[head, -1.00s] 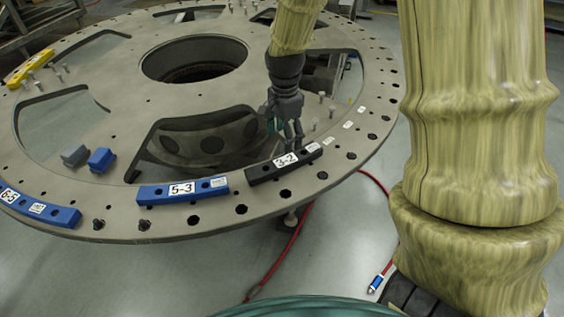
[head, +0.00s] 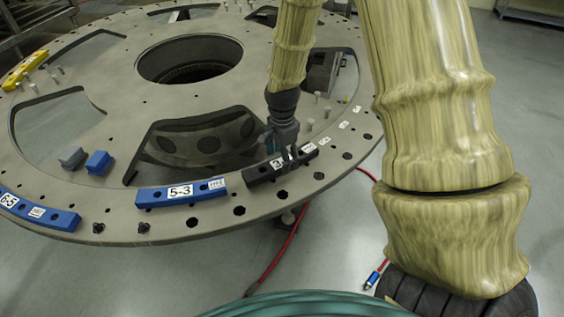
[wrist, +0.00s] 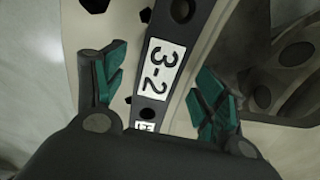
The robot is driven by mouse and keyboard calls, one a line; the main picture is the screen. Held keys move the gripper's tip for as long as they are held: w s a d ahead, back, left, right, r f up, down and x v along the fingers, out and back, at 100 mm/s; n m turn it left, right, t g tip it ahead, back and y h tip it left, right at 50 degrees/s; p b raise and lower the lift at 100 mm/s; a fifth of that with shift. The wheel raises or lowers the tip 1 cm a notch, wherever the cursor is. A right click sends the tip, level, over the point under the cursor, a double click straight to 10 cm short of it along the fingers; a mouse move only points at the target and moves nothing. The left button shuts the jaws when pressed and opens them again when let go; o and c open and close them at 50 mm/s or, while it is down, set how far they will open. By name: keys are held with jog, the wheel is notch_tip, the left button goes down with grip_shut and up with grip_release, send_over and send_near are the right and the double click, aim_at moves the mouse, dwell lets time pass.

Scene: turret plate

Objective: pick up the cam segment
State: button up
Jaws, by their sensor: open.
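The cam segment is a black curved bar labelled 3-2 (head: 262,171), lying on the front right rim of the round turret plate (head: 110,215). In the wrist view the black segment (wrist: 178,45) runs up the middle, with its white label facing the camera. My gripper (head: 285,158) is open and right over the segment in the head view, covering part of its label. In the wrist view the green-padded fingers of my gripper (wrist: 155,95) stand on either side of the bar, with gaps showing. I cannot tell how far down the fingertips reach.
A blue segment labelled 5-3 (head: 181,191) lies just left on the rim. Another blue segment (head: 38,212) is farther left. Two small blocks (head: 98,162) sit inward. Upright pegs (head: 310,124) stand right of my gripper. A large cutout opens behind the segment.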

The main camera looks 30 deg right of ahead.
jog(key=shift+f, duration=0.65)
jog(key=c, duration=1.4)
jog(key=shift+r, duration=0.2)
